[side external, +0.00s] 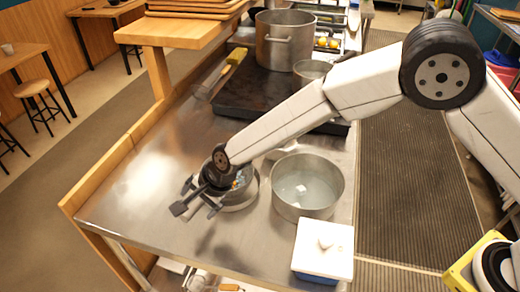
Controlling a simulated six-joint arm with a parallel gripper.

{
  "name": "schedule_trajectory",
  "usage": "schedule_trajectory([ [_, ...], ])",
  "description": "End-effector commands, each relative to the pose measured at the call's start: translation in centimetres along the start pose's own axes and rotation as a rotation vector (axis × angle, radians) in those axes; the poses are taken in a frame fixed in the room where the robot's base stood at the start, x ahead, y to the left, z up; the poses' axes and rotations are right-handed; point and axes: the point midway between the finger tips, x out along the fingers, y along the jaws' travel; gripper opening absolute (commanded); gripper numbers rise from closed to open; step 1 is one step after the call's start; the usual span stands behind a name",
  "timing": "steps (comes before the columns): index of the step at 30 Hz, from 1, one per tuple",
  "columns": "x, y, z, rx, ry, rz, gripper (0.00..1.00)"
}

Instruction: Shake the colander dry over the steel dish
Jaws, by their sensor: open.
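My gripper (198,200) is open, over the left side of a small round metal vessel (241,206) on the steel counter. The gripper and wrist hide much of this vessel, and small blue and orange bits show inside it. I cannot tell whether it is the colander, as no holes show, or whether my fingers touch it. A wider round steel dish (334,196) stands just to its right. It looks to hold clear liquid, with a small white piece in it.
A white-lidded box with a blue base (323,250) stands at the front right of the steel counter (150,195). A dark cooktop (258,93) with a large steel pot (284,45) is behind. A yellow-and-clear item (222,72) lies on its left. The counter's left part is clear.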

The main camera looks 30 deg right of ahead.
Motion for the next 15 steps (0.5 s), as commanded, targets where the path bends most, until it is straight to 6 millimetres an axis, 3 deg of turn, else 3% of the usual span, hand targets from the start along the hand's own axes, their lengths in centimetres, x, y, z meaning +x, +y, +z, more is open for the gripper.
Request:
schedule_trajectory([
  [15,2.6,0.0,0.0,-0.001,0.000,0.000,1.00],
])
